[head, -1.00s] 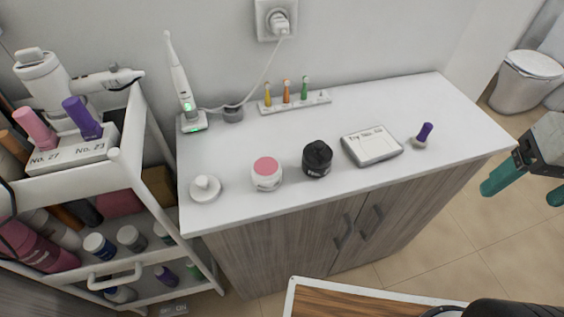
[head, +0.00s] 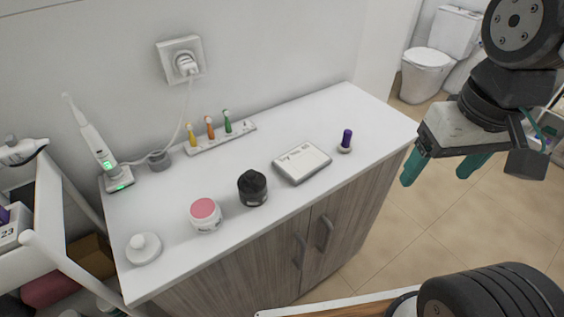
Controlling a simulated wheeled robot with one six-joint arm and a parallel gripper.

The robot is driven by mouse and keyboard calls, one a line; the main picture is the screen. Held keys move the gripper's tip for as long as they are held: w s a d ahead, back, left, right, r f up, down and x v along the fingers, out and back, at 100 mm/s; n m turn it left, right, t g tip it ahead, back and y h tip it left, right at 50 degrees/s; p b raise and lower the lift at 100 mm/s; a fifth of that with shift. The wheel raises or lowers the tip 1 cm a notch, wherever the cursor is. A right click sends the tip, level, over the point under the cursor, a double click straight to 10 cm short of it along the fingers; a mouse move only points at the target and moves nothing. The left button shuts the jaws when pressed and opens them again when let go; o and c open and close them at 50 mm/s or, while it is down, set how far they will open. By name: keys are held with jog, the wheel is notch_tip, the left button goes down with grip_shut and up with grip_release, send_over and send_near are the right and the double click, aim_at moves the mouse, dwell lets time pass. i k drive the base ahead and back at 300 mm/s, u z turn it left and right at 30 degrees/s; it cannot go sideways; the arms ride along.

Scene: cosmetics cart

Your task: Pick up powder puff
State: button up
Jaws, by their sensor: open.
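A white round disc with a knob on top (head: 143,248) lies at the near left corner of the white counter (head: 190,180). It may be the powder puff or a lid; I cannot tell for certain. A white jar with a pink top (head: 205,214) stands to its right. My gripper (head: 436,178) is open and empty, with two teal fingers apart and pointing down. It is off the counter's right end, far from the disc and jar.
A black jar (head: 253,187), a white labelled box (head: 301,162) and a purple-topped item (head: 346,141) stand along the counter. A toothbrush charger (head: 118,178) and rack (head: 220,138) are behind. A white cart (head: 70,255) adjoins the left; a toilet (head: 438,65) stands beyond.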

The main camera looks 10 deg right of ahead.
aim_at(344, 147)
jog(key=z, duration=2.15)
jog(key=i, duration=0.35)
jog(key=u, duration=1.9)
